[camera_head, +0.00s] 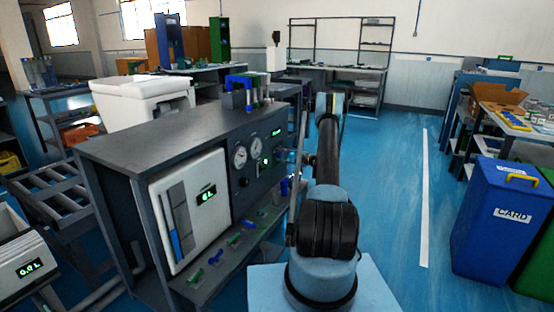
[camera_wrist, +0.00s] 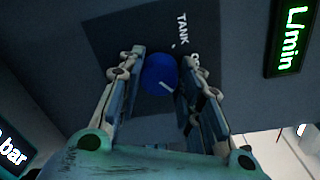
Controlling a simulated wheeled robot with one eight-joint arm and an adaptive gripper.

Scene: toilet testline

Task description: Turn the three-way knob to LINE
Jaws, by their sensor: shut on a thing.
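In the wrist view the round blue knob (camera_wrist: 158,74) sits on a dark square plate (camera_wrist: 115,32) on the grey panel. A short white mark shows on the knob's lower right. The label TANK (camera_wrist: 181,28) stands above the knob. A second label beside the right finger is partly covered, and I see no readable LINE label. My gripper (camera_wrist: 163,62) has one finger on each side of the knob and is shut on it.
A green "L/min" display (camera_wrist: 291,40) is right of the knob, and a "bar" display (camera_wrist: 12,152) is lower left. In the head view, the grey test bench (camera_head: 150,140) carries gauges (camera_head: 240,157). A blue CARD bin (camera_head: 500,215) stands right, with clear blue floor between.

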